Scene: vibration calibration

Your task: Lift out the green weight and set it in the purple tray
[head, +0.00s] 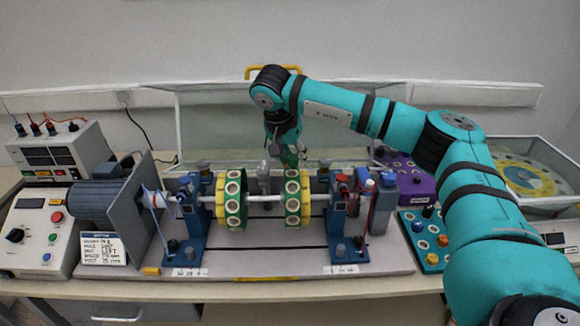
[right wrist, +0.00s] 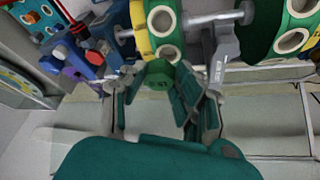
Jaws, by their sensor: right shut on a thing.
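The other green and yellow disc (head: 231,200) sits further left on the same shaft. The purple tray (head: 421,190) stands right of the rig, partly behind my right arm. My left gripper is not in view.
Blue bearing stands (head: 337,222) hold the shaft. A motor (head: 97,195) with a grey guard plate is at left, and a clear raised cover (head: 215,120) stands behind. A teal tray of weights (head: 411,222) lies at right. A round yellow dial (head: 530,175) is further right.

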